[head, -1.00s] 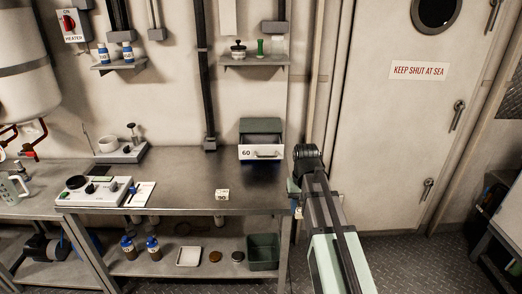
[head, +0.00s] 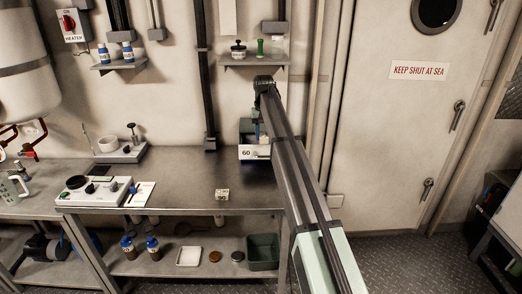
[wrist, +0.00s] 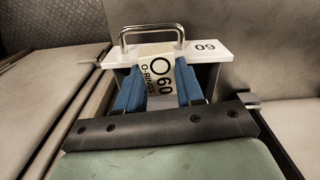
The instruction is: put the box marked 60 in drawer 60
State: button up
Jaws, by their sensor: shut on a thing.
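A small box marked 90 (head: 222,195) sits near the bench's front edge. The bench top (head: 185,180) is clear left of the drawer. A wall shelf (head: 254,62) with small items is above the drawer. A white instrument (head: 92,190) stands at the left.

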jog(key=w+r, duration=0.1)
jog(key=w, duration=0.4)
jog(key=shift+m, duration=0.6)
jog(key=shift+a+f, duration=0.2)
jog(key=shift+f, duration=2.15)
jog(key=shift+a+f, duration=0.2)
jog(key=shift+f, duration=2.15)
jog(key=o, duration=1)
jog(key=shift+f, duration=0.15)
notch_tip(320, 180, up, 12)
jog(key=shift+r, duration=0.2)
